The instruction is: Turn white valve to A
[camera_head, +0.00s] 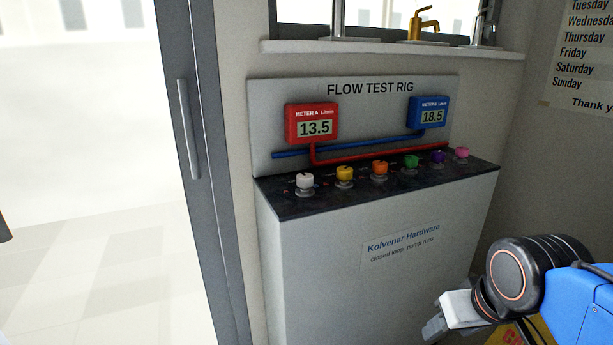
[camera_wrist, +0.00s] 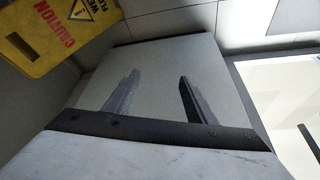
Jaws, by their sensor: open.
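The white valve (camera_head: 305,182) is the leftmost knob on the dark top of the flow test rig (camera_head: 300,206). Its pointer direction is too small to read. Red meter A (camera_head: 312,124) reads 13.5 and blue meter B (camera_head: 429,112) reads 18.5 on the panel behind. My gripper (camera_head: 436,326) is at the lower right in the head view, below the rig top and well away from the white valve. In the wrist view my gripper (camera_wrist: 155,92) is open and empty, its two fingers apart before a plain pale surface. The white valve does not show there.
Yellow (camera_head: 344,174), orange (camera_head: 379,169), green (camera_head: 411,162), purple (camera_head: 437,158) and pink (camera_head: 462,153) valves stand in a row right of the white one. A yellow caution sign (camera_wrist: 60,35) is close by in the wrist view. A door frame (camera_head: 190,140) stands left of the rig.

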